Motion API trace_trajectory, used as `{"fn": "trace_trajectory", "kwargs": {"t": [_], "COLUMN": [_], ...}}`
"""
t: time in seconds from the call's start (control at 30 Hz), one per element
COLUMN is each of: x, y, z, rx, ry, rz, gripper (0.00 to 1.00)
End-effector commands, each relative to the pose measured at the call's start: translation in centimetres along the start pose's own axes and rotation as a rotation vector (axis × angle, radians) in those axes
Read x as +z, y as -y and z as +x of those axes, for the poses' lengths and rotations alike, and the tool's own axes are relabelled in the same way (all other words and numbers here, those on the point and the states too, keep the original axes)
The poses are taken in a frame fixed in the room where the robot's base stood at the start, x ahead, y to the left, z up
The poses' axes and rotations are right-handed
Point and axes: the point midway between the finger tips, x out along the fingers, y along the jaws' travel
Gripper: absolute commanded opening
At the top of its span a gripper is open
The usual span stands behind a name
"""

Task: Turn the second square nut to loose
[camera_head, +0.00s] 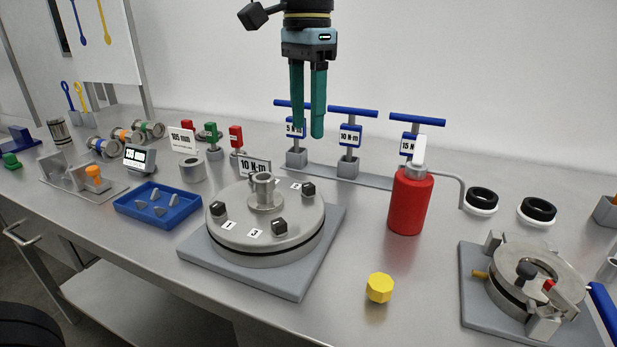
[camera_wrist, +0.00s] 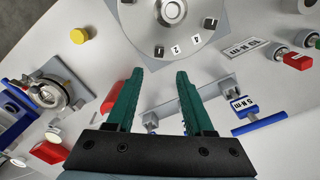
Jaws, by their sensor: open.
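The round steel tank lid (camera_head: 240,238) lies on a grey base plate, with a central hub and dark square nuts around its rim. Other nuts are at the left (camera_head: 218,209) and front (camera_head: 279,227); another, by label 4, shows in the wrist view (camera_wrist: 211,22). My gripper (camera_head: 307,128) hangs empty, fingers down and apart, above and behind the lid; its fingertips also show in the wrist view (camera_wrist: 160,72).
Blue T-handled tools marked 5 (camera_head: 296,130), 10 (camera_head: 350,137) and 15 N·m (camera_head: 409,145) stand in a rack behind. A 10 N·m card (camera_head: 254,166) stands behind the lid. A red bottle (camera_head: 408,205) and yellow nut (camera_head: 380,288) are to the right, a blue tray (camera_head: 128,208) left.

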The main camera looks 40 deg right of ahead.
Motion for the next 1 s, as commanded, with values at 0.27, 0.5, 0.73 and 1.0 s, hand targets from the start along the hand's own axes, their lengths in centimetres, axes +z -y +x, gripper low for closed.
{"fn": "trace_trajectory", "kwargs": {"t": [0.27, 0.5, 0.73, 1.0], "x": [-0.1, -0.1, -0.1, -0.1], "y": [-0.3, -0.2, -0.2, -0.2], "z": [2.9, 7.4, 10.1, 10.7], "rx": [0.002, 0.002, 0.002, 0.001], "ry": [0.004, 0.003, 0.001, -0.002], "rz": [0.009, 0.008, 0.009, 0.008], "gripper": [0.53, 0.53, 0.53, 0.53]}}
